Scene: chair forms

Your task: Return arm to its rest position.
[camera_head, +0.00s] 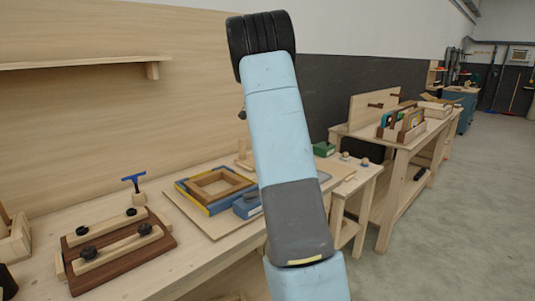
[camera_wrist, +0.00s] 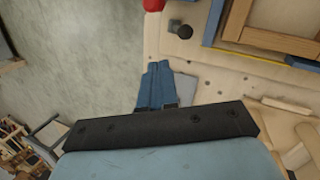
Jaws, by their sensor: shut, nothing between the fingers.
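My gripper shows in the wrist view as two blue fingers (camera_wrist: 158,68) pressed together, with nothing between them. The fingers appear above the edge of a light wooden bench top, with grey floor to their left. A flat grey piece lies just right of the fingers. In the head view my light-blue and grey arm (camera_head: 280,145) rises through the middle of the picture to a black ribbed joint at the top. The gripper cannot be made out there, and the arm hides part of the bench.
A wooden frame (camera_head: 217,187) with blue and yellow edges lies on the bench, beside a blue block (camera_head: 247,204). A dark board with clamped bars (camera_head: 118,245) is at front left. A second workbench (camera_head: 397,150) stands behind right. Open floor (camera_head: 465,210) lies right.

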